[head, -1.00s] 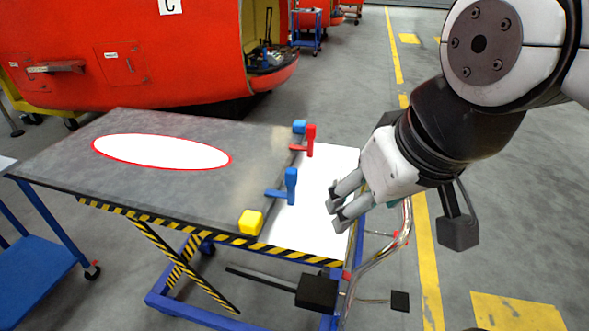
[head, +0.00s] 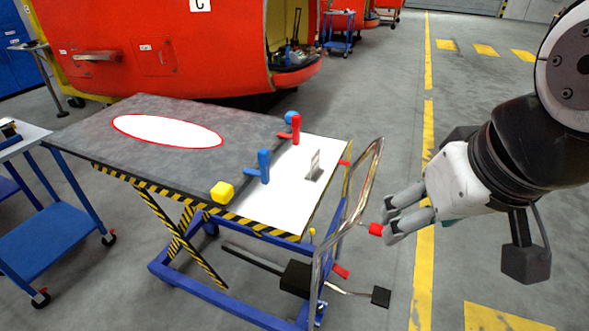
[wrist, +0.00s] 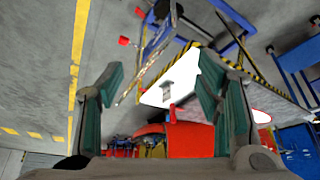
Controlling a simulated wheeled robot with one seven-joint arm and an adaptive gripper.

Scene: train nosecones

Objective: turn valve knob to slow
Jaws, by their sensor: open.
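I cannot tell which part is the valve knob, and no "slow" mark is readable. A red end piece (head: 375,229) sits on the bent metal handle (head: 368,185) at the table's right end. A small yellow knob (head: 312,232) is below the table's right corner. My gripper (head: 388,222) is open and empty, right of the handle, its lower fingertip appearing close to the red end piece; contact cannot be told. In the wrist view, both fingers of my gripper (wrist: 158,65) are spread apart, with the handle and a red end piece (wrist: 124,41) beyond them.
A blue cart (head: 50,240) stands left. The floor to the right is clear.

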